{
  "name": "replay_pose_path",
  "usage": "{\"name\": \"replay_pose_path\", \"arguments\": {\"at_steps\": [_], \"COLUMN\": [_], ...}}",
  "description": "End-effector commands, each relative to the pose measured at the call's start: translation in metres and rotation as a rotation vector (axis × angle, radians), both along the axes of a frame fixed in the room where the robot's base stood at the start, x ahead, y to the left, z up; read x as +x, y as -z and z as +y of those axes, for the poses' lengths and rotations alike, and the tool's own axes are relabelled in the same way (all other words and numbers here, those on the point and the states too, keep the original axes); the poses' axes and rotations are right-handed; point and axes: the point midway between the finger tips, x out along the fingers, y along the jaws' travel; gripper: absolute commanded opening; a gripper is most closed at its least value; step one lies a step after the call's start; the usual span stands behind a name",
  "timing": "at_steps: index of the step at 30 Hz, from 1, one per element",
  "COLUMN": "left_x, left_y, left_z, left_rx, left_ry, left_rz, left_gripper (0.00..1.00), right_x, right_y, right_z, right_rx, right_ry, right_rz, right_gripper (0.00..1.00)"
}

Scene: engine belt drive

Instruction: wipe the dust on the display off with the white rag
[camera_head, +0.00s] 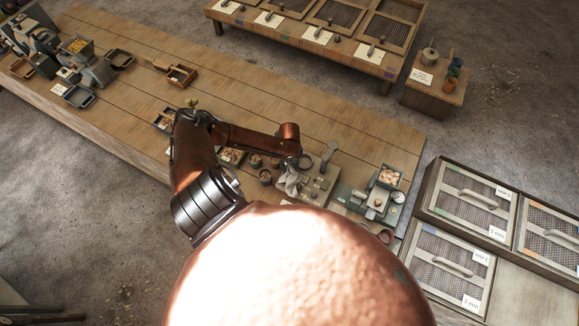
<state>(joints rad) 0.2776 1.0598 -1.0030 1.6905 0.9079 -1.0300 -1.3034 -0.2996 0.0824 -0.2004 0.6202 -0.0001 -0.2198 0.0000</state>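My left arm reaches over the long wooden table. Its gripper (303,162) is small and partly hidden by its own arm. A crumpled white rag (291,182) hangs just below the gripper and looks pinched in it. The rag is at the left edge of a grey-green panel (318,184) with small metal parts on it. I cannot make out for certain which surface is the display, and dust is too small to see. My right gripper is not in view.
A tray of light round pieces (389,176) and a small scale-like device (377,199) stand right of the panel. Small pots (265,176) stand to its left. Mesh-covered crates (468,196) are at the right. The table's back middle is clear.

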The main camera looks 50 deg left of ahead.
Motion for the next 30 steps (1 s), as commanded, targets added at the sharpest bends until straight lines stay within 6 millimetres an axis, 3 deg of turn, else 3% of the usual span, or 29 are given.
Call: {"name": "replay_pose_path", "arguments": {"at_steps": [12,30], "left_x": [0.000,0.000], "left_y": [0.000,0.009], "left_z": [0.000,0.000], "left_rx": [0.000,0.000], "left_ry": [0.000,-0.001], "left_rz": [0.000,0.000], "left_gripper": [0.58,0.56], "right_x": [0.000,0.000], "right_y": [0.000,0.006], "right_z": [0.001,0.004], "right_rx": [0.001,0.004], "right_ry": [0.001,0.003], "right_rz": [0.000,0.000], "right_gripper": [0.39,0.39]}}
